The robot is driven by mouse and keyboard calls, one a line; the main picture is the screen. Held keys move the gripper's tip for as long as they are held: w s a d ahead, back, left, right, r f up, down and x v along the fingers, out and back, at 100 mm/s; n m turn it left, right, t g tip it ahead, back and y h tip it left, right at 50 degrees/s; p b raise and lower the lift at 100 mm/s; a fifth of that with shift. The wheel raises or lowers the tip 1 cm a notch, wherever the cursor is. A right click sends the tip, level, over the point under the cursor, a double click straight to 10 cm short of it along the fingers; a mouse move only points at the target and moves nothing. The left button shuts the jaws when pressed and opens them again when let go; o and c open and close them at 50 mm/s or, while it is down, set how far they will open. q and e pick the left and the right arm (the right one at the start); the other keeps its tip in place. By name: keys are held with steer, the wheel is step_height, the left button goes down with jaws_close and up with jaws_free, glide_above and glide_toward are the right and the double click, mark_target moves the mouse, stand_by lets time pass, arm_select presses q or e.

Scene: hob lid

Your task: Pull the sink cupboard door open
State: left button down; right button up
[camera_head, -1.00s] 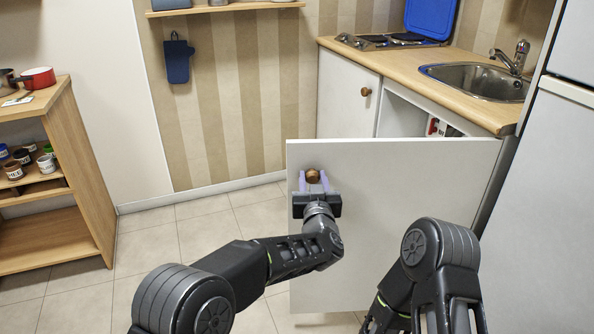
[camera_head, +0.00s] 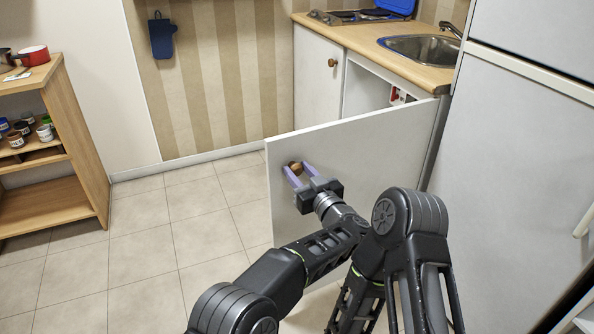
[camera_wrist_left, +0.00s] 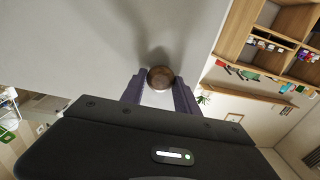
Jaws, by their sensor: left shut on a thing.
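The white sink cupboard door (camera_head: 375,150) stands wide open, swung out from the counter below the sink (camera_head: 418,49). Its round wooden knob (camera_head: 296,167) is near the door's free edge, at the left. My left gripper (camera_head: 295,174) is shut on this knob, with its purple fingers on either side of it. In the left wrist view the brown knob (camera_wrist_left: 160,78) sits between the two fingertips against the pale door face. My right gripper is not seen; only dark arm links show at the lower right.
A white fridge (camera_head: 530,150) stands close on the right. A wooden shelf unit (camera_head: 85,150) with jars and a red pot (camera_head: 34,55) is at the left. The tiled floor (camera_head: 150,240) between is clear. A closed cupboard door (camera_head: 316,85) is under the hob.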

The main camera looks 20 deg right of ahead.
arm_select(q)
steer(key=shift+s, duration=0.25)
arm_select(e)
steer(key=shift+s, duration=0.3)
arm_select(q)
steer(key=c, duration=1)
jaws_free()
steer(key=shift+o, duration=0.2)
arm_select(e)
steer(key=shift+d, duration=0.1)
